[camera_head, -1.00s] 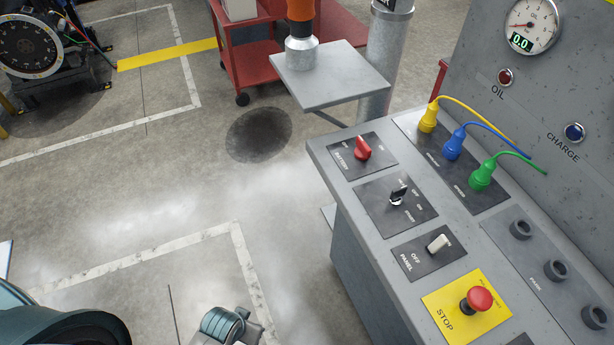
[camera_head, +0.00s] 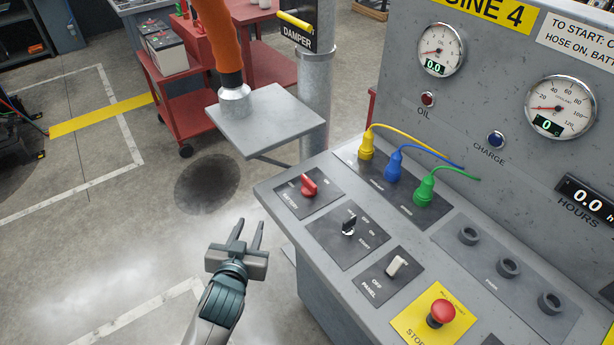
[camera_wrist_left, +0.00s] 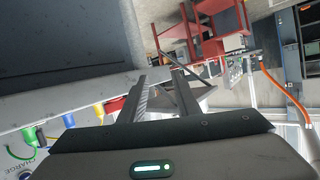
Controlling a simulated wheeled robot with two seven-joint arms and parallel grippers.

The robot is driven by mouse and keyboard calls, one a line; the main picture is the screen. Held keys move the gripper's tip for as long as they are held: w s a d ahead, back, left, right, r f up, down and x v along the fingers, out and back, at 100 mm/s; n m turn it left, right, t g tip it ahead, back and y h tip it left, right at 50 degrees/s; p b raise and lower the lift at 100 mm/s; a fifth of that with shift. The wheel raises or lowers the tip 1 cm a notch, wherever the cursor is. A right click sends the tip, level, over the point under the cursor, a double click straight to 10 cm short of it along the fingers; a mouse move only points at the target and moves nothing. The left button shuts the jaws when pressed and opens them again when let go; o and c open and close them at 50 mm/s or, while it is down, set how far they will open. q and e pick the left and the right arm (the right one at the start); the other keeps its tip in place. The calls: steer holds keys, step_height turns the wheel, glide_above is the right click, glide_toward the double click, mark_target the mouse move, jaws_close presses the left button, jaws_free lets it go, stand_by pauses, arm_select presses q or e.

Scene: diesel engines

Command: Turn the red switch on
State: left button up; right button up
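The red switch (camera_head: 309,187) is a red rotary knob on a dark plate at the far left corner of the grey control panel (camera_head: 268,195). In the left wrist view the red switch (camera_wrist_left: 115,105) shows partly, just left of the fingers. My left gripper (camera_head: 249,236) is open and empty. It is in the air off the panel's left edge, left of and nearer than the red switch, with its fingers pointing away from me. The left wrist view also shows both fingers (camera_wrist_left: 158,97) apart with nothing between them. My right gripper is not in view.
A black key switch (camera_head: 349,225), a white panel switch (camera_head: 397,266) and a red stop button (camera_head: 441,313) line the panel. Yellow (camera_head: 366,147), blue (camera_head: 393,168) and green (camera_head: 424,190) plugs stand behind. A grey shelf (camera_head: 266,120) juts out beyond the panel.

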arm_select(q)
steer(key=w+d+r+m+t+h, duration=0.1)
steer(key=w+d+r+t+h, duration=0.15)
steer(key=r, duration=0.45)
steer(key=w+d+r+m+t+h, duration=0.1)
steer(key=w+d+r+t, duration=0.1)
steer(key=w+d+r, duration=0.3)
steer(key=d+r+m+h, duration=0.8)
steer(key=d+r+h, duration=0.3)
steer(key=r, duration=0.5)
steer(key=s+d+r+m+g+h, duration=0.15)
steer(key=s+d+m+g, duration=0.25)
steer(key=d+m+g, duration=0.55)
steer(key=s+d+r+m+g+h, duration=0.1)
steer(key=s+d+m+g+h, duration=0.25)
steer(key=d+m+g, duration=0.55)
steer(key=w+a+f+m+g+y, duration=0.25)
steer(key=a+f+y, duration=0.35)
steer(key=f+y, duration=0.45)
steer(key=w+a+r+n+t+y, duration=0.1)
steer(key=w+a+r+n+y, duration=0.1)
steer(key=w+a+y, duration=0.3)
steer(key=w+a+r+n+t+y, duration=0.1)
steer(key=w+a+y, duration=0.3)
steer(key=a, duration=0.7)
steer(key=shift+w+a+r+n+y, duration=0.25)
steer(key=shift+w+r+n+y, duration=0.15)
steer(key=shift+n, duration=0.2)
